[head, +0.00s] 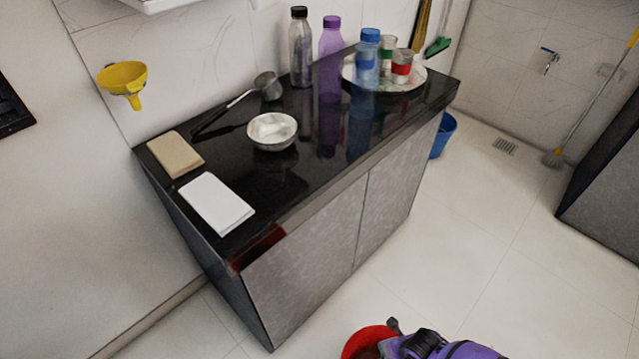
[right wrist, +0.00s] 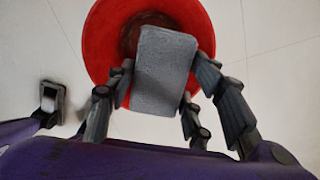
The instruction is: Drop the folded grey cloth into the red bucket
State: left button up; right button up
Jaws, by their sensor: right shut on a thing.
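The folded grey cloth (right wrist: 165,70) is between the fingers of my right gripper (right wrist: 158,88) in the right wrist view. The gripper is shut on it. The red bucket (right wrist: 97,45) lies behind the cloth in that view, and the cloth covers part of its opening. In the head view the red bucket (head: 362,342) is on the floor at the bottom edge, partly cut off and partly covered by my purple right arm. The cloth cannot be made out there. My left gripper is not in view.
A black-topped counter (head: 330,190) holds a white folded cloth (head: 216,204), a beige one (head: 175,154), a bowl (head: 272,130), bottles and a tray (head: 417,76) with cups. A blue bucket (head: 443,135) stands behind the counter.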

notch_tip(320, 180, down, 4)
jog(key=b, duration=0.2)
jog(key=shift+s+r+b, duration=0.15)
jog(key=shift+b, duration=0.15)
jog(key=shift+f+b, duration=0.55)
jog(key=o, duration=0.7)
jog(key=shift+c, duration=0.2)
jog(key=o, duration=0.4)
jog(key=shift+o, duration=0.2)
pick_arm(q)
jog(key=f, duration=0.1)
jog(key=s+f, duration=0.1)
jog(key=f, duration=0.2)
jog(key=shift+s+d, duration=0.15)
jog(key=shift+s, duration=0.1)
pick_arm(e)
jog(key=r, duration=0.4)
jog(key=s+r, duration=0.1)
jog(key=r, duration=0.7)
jog(key=shift+s+d, duration=0.2)
jog(key=shift+s, duration=0.1)
jog(key=shift+f, duration=0.1)
